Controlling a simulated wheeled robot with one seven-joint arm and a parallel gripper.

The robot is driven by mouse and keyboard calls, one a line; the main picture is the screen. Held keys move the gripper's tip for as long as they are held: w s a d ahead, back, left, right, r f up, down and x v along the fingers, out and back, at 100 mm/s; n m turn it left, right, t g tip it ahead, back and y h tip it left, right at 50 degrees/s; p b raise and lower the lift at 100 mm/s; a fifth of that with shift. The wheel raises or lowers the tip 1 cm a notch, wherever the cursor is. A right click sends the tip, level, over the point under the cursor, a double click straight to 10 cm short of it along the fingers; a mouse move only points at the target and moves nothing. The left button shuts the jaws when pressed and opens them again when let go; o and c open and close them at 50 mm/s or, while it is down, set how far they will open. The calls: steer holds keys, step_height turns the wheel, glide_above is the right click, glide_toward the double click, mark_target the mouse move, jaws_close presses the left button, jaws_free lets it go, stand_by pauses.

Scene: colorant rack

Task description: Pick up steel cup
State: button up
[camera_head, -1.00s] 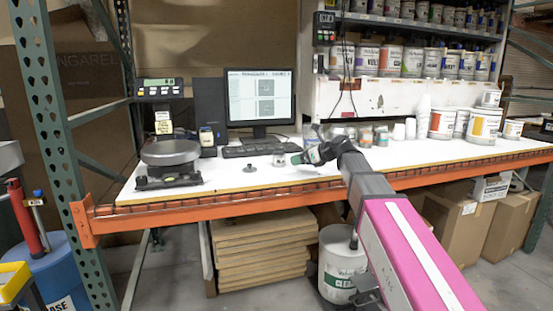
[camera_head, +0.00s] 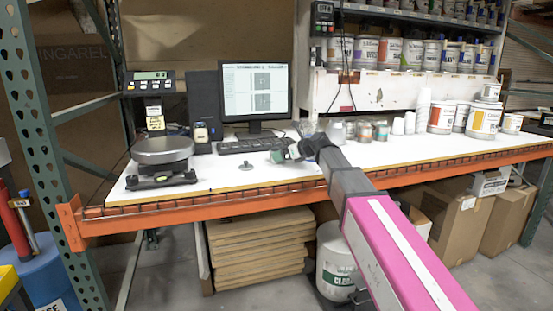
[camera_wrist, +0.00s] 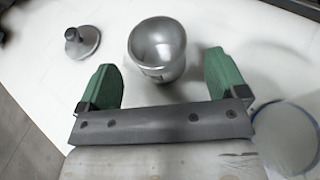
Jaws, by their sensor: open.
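The steel cup (camera_wrist: 157,48) is a shiny rounded metal vessel on the white tabletop, in the upper middle of the wrist view. My gripper (camera_wrist: 161,68) is open, with one green finger on each side and the cup lined up with the gap, at and just past the fingertips. I see no clear contact between fingers and cup.
A small grey disc with a knob (camera_wrist: 82,40) lies left of the cup. A round clear-looking object (camera_wrist: 285,138) is at the right of the wrist view.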

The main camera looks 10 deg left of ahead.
steer(key=x, duration=0.4)
steer(key=shift+a+r, duration=0.15)
steer(key=shift+r, duration=0.05)
steer(key=c, duration=1.1)
steer(key=shift+r, duration=0.1)
